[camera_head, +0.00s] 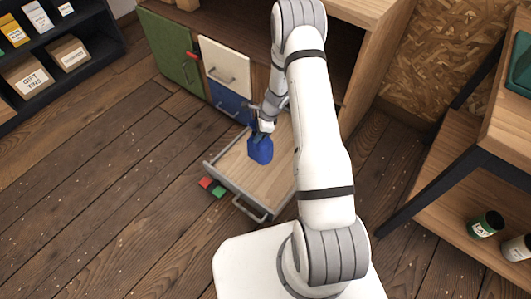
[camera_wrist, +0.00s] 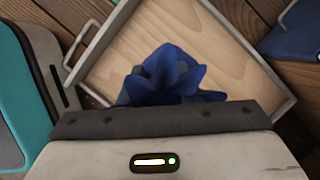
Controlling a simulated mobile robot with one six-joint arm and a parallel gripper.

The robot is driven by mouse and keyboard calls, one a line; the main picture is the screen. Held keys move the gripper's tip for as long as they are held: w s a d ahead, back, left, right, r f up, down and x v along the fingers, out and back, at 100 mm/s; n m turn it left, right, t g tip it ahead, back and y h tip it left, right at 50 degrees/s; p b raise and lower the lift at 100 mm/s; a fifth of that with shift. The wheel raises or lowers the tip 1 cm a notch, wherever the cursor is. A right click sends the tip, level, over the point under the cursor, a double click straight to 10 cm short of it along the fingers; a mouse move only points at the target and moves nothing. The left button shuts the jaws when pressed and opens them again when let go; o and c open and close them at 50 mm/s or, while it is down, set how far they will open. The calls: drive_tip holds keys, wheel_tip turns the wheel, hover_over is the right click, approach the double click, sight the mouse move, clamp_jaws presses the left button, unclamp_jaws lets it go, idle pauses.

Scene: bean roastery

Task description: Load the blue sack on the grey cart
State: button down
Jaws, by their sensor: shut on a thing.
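The blue sack (camera_head: 260,149) hangs upright in my gripper (camera_head: 262,126), which is shut on its top. The fingertips are mostly hidden there.
A cabinet with green (camera_head: 168,46), cream (camera_head: 224,61) and blue (camera_head: 229,101) fronts stands behind the drawer. Shelves stand at far left (camera_head: 88,50) and right (camera_head: 455,215). Floor at left is clear.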

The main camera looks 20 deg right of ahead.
sight(258, 147)
wheel_tip(258, 147, down, 10)
drive_tip(key=b, duration=0.3)
drive_tip(key=shift+w+r, duration=0.1)
drive_tip(key=shift+r, duration=0.1)
drive_tip(key=shift+f, duration=0.15)
drive_tip(key=c, duration=1)
unclamp_jaws()
drive_tip(key=shift+c, duration=0.2)
